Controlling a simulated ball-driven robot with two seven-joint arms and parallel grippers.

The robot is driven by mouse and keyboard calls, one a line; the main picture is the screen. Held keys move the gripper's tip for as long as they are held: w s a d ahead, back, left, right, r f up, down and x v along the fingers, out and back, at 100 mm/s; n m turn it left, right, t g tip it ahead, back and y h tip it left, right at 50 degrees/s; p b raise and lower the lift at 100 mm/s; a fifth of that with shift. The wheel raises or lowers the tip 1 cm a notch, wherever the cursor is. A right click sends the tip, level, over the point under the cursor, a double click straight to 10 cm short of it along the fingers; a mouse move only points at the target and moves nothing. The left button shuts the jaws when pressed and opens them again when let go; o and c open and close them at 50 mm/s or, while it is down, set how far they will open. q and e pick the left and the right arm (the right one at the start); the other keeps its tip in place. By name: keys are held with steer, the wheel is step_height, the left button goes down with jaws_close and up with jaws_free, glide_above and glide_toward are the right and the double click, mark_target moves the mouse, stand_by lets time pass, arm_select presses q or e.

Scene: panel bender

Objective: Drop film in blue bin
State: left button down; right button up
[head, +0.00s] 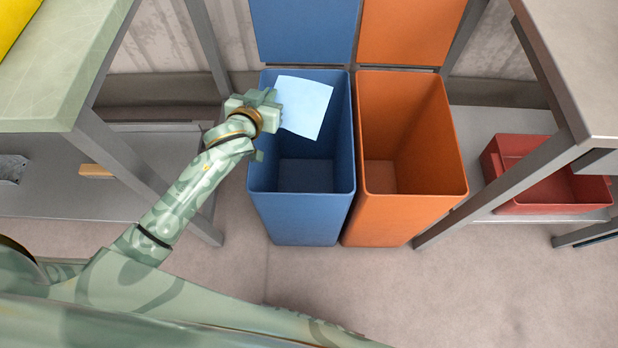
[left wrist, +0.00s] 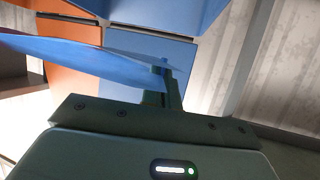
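The film (head: 303,106) is a thin light-blue sheet above the upper part of the open blue bin (head: 303,218). My left gripper (head: 272,103) is at the film's left edge, over the bin's left rim area, and holds the film. In the left wrist view the film (left wrist: 85,58) spreads left from the gripper (left wrist: 163,75), whose finger shows shut against it. The blue bin's lid stands open behind, and the inside that shows looks empty. My right gripper is not in view.
An open orange bin (head: 402,215) stands right beside the blue one. Workbenches stand on both sides, the left one (head: 55,60) close to my arm. A red tray (head: 548,205) sits on the right bench's lower shelf. The floor in front is clear.

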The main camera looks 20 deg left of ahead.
arm_select(q)
steer(key=shift+f, duration=0.45)
steer(key=shift+r, duration=0.1)
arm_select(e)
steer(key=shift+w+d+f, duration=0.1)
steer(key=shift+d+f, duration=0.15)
